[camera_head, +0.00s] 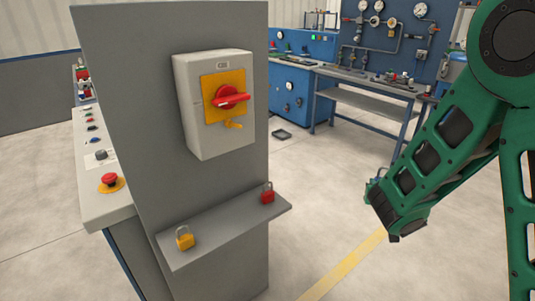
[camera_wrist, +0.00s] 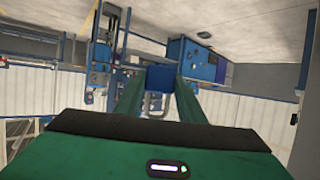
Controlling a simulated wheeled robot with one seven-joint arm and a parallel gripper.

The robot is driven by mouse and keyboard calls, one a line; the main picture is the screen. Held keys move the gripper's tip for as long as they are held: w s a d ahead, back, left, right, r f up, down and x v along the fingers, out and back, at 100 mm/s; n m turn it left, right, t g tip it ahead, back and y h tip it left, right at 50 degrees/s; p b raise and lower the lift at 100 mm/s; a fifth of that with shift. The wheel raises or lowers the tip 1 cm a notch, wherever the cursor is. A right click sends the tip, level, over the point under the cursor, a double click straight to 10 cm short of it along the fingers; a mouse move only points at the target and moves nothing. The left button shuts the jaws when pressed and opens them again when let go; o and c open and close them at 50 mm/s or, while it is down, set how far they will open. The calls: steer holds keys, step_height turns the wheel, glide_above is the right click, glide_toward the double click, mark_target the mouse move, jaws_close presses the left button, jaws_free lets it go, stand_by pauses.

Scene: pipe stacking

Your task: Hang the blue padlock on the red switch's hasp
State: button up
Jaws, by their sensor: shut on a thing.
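The red switch (camera_head: 230,98) sits on a yellow plate on a light grey box, fixed to a grey upright panel. Its yellow hasp (camera_head: 233,123) sticks out just below the handle, with nothing hanging on it. In the wrist view, my gripper (camera_wrist: 158,90) is shut on the blue padlock (camera_wrist: 160,74), which sits between the green fingertips. Its grey shackle (camera_wrist: 155,105) shows on the near side of the body in that view.
A grey shelf (camera_head: 215,232) juts from the panel below the switch, bearing a yellow padlock (camera_head: 184,237) and a red padlock (camera_head: 267,193). A console with a red button (camera_head: 109,180) stands at left. A blue workbench (camera_head: 350,85) is behind.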

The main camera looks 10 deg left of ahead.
steer(key=s+a+r+n+g+y, duration=0.1)
steer(key=s+a+r+n+y, duration=0.25)
steer(key=a, duration=0.55)
steer(key=s+a+r+n+g+y, duration=0.1)
steer(key=s+a+r+n+y, duration=0.3)
steer(key=a, duration=0.6)
steer(key=s+a+r+n+g+y, duration=0.5)
steer(key=s+a+r+n+y, duration=0.1)
steer(key=s+a+r, duration=0.65)
steer(key=shift+h, duration=0.25)
steer(key=shift+w+a+f, duration=0.45)
steer(key=shift+w+a, duration=0.8)
steer(key=shift+a, duration=0.15)
steer(key=shift+w+a+f, duration=0.4)
steer(key=shift+w+a, duration=0.9)
steer(key=shift+a, duration=0.1)
steer(key=shift+w+a+f, duration=0.45)
steer(key=shift+w+a, duration=0.8)
steer(key=shift+a, duration=0.15)
steer(key=o, duration=1.2)
